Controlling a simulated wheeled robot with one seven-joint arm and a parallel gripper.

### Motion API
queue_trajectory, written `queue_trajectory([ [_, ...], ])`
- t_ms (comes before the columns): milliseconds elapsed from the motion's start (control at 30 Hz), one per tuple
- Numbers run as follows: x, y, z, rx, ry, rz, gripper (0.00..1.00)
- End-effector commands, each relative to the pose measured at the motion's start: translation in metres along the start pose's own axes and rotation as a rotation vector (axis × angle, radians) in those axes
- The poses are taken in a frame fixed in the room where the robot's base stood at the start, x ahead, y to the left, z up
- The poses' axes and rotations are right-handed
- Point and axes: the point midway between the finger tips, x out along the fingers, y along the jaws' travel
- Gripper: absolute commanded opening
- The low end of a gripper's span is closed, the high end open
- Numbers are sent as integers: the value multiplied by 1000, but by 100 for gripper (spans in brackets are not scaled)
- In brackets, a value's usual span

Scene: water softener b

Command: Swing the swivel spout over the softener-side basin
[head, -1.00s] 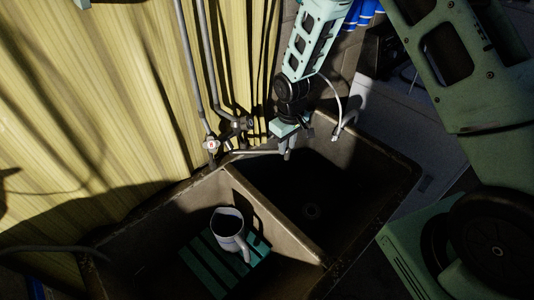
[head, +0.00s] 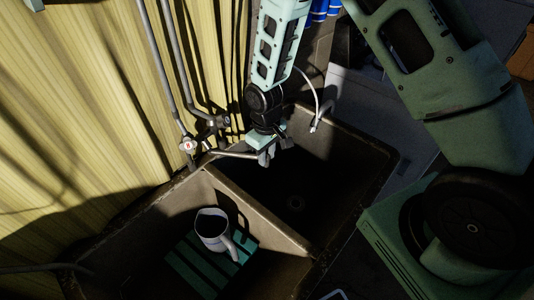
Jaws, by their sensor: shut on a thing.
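The swivel spout (head: 233,154) is a thin grey pipe running right from the wall tap (head: 188,145). Its free end lies over the back of the right basin (head: 297,203). My gripper (head: 266,153) comes down from above and is shut on the spout near that end. The fingertips are small and dark, so their exact contact is hard to see. The left basin (head: 120,226) holds a jug and a slatted rack. A divider (head: 262,219) separates the two basins.
A grey jug (head: 213,232) stands on the green slatted rack (head: 190,265) in the left basin. A pale hose (head: 315,110) hangs at the right basin's back rim. Pipes (head: 170,60) run up the yellow corrugated wall (head: 70,120). The right basin looks empty.

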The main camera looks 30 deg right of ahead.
Motion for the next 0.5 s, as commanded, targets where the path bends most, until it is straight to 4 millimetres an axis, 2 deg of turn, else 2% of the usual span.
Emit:
queue_trajectory([
  [33, -2, -5, -4, -5, 13, -1, 11],
  [500, -2, -34, 10, -6, 14, -2, 10],
])
